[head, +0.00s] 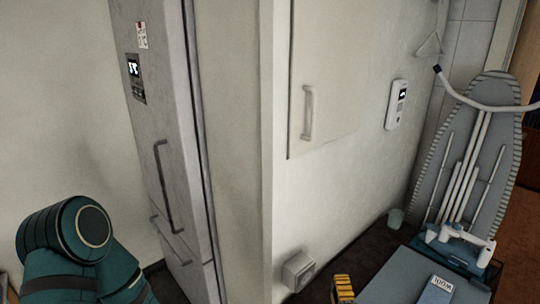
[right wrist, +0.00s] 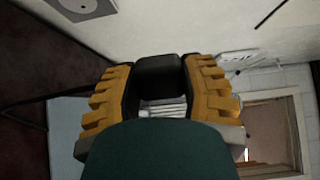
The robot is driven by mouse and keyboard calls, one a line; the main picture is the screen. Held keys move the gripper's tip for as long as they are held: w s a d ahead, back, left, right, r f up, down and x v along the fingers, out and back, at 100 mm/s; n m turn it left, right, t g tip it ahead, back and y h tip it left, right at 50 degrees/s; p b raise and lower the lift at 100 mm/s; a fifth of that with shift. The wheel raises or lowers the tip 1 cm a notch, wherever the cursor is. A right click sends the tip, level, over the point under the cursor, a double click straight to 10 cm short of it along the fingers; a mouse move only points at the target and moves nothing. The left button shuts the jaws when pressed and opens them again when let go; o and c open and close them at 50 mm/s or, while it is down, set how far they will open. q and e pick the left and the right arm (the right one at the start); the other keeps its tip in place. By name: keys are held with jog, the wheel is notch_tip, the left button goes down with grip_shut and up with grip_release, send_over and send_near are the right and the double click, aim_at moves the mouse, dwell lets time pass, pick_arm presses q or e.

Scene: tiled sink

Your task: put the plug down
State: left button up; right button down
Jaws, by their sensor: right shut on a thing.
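My right gripper (head: 343,286) shows at the bottom edge of the head view, yellow and black and partly cut off. In the right wrist view its two yellow-ridged fingers (right wrist: 160,82) are closed around a dark, blocky thing, which I take to be the plug (right wrist: 157,72). The plug is held off any surface, and its far side is hidden. A white wall box (head: 298,270), perhaps a socket, is on the wall to the left of the gripper. My left gripper is out of view.
A tall fridge (head: 170,130) stands at left. A grey-blue surface (head: 400,280) with a blue-and-white box (head: 437,291) lies right of the gripper. Dark floor shows between.

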dwell(0.9)
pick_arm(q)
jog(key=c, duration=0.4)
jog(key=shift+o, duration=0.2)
